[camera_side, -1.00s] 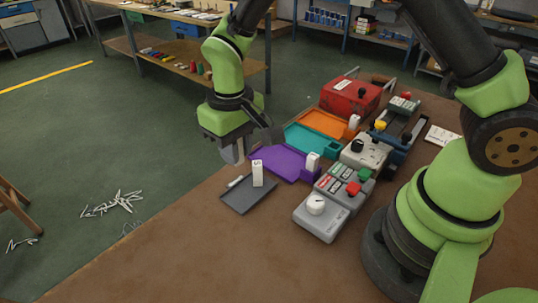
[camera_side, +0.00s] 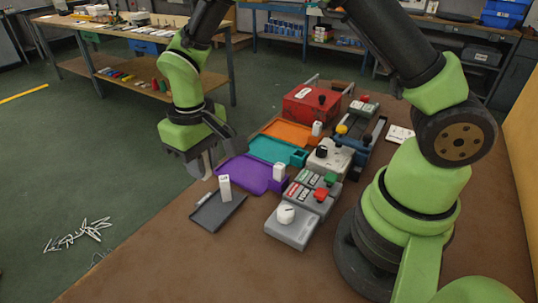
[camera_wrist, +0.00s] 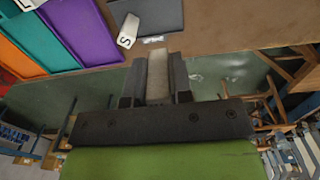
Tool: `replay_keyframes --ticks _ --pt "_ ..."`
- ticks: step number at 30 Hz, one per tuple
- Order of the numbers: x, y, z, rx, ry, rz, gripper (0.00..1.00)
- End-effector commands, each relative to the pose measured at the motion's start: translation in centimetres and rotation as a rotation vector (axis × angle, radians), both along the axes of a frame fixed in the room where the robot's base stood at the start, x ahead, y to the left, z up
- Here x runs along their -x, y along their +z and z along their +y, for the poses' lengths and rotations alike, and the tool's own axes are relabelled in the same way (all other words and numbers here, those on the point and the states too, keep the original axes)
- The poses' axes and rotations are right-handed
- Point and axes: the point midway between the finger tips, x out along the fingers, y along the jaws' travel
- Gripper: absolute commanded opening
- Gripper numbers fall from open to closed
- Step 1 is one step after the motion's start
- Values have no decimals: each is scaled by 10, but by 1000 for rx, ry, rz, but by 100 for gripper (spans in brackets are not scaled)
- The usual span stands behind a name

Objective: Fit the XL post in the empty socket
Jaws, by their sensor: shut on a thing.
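My gripper (camera_side: 207,160) is shut on a pale post (camera_side: 208,168) and holds it off the table, behind the dark grey tray (camera_side: 209,217). In the wrist view the pale post (camera_wrist: 158,78) sits between the two dark fingers; no size mark is readable on it. The turquoise tray (camera_side: 268,149) has an end block (camera_side: 298,158) with no post showing. The purple tray (camera_side: 240,173) and orange tray (camera_side: 290,133) each have a white post at their right end.
A red box (camera_side: 308,105) stands behind the trays. Grey control boxes with knobs (camera_side: 292,230) and coloured buttons line their right side. A small white piece (camera_side: 204,199) lies at the grey tray's left edge. The front of the brown table (camera_side: 170,255) is clear.

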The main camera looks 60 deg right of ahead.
Motion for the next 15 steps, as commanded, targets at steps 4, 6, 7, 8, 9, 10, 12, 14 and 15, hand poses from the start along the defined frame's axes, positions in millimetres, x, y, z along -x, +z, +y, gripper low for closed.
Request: replay_keyframes --ticks 4,6,7,8,9,10,12,14,15 --pt "9 24 -32 -1 -10 -6 0" --pt "17 37 -50 0 -11 -6 0" --pt "21 42 -57 0 -9 -6 0" --pt "25 46 -64 0 -8 -6 0" --pt "30 51 -71 0 -8 -5 0" --pt "33 54 -76 0 -8 -5 0" --pt "40 60 -84 0 -5 -4 0" --pt "44 63 -88 0 -3 -2 0" --pt "45 64 -90 0 -2 -2 0"
